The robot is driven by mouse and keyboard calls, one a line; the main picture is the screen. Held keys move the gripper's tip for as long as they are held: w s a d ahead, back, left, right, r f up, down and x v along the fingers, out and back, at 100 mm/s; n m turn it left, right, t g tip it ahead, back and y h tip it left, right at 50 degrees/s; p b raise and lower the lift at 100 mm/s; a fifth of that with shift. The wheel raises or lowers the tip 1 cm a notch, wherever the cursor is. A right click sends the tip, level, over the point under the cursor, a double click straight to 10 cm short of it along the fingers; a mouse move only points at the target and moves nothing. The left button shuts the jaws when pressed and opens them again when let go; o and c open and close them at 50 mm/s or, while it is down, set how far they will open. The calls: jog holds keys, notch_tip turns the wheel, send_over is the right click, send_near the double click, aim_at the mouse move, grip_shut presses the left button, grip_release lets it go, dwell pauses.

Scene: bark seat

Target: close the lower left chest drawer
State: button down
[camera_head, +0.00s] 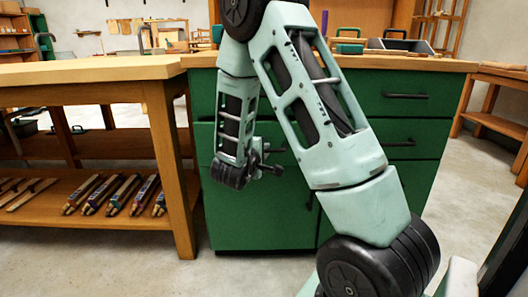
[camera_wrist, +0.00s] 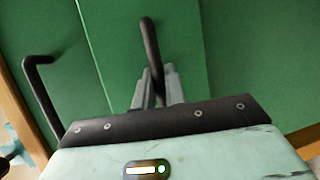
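The green chest (camera_head: 225,222) stands behind my arm, with a seam between its upper and lower left drawer fronts. The lower left drawer front (camera_head: 205,142) is largely covered by my arm, so I cannot tell how far it stands out. My gripper (camera_head: 272,159) is in front of the chest's left half, at about that drawer's height. In the wrist view my gripper (camera_wrist: 155,80) has its two fingers apart, one on each side of a black bar handle (camera_wrist: 149,40). I cannot tell whether they touch it.
A second black handle (camera_wrist: 38,85) shows left in the wrist view. The right drawers carry black handles (camera_head: 405,96); a vertical handle (camera_head: 310,200) sits lower. A wooden workbench (camera_head: 165,150) with tools on its shelf stands close on the left. Floor in front is clear.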

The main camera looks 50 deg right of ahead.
jog(key=w+d+p, duration=0.2)
jog(key=d+p, duration=0.1)
jog(key=shift+w, duration=0.4)
jog(key=c, duration=1.5)
grip_release()
jog(key=shift+d+r, duration=0.1)
jog(key=shift+d, duration=0.05)
jog(key=shift+o, duration=0.2)
jog(key=p+v, duration=0.6)
jog(key=v, duration=1.1)
jog(key=shift+a, duration=0.35)
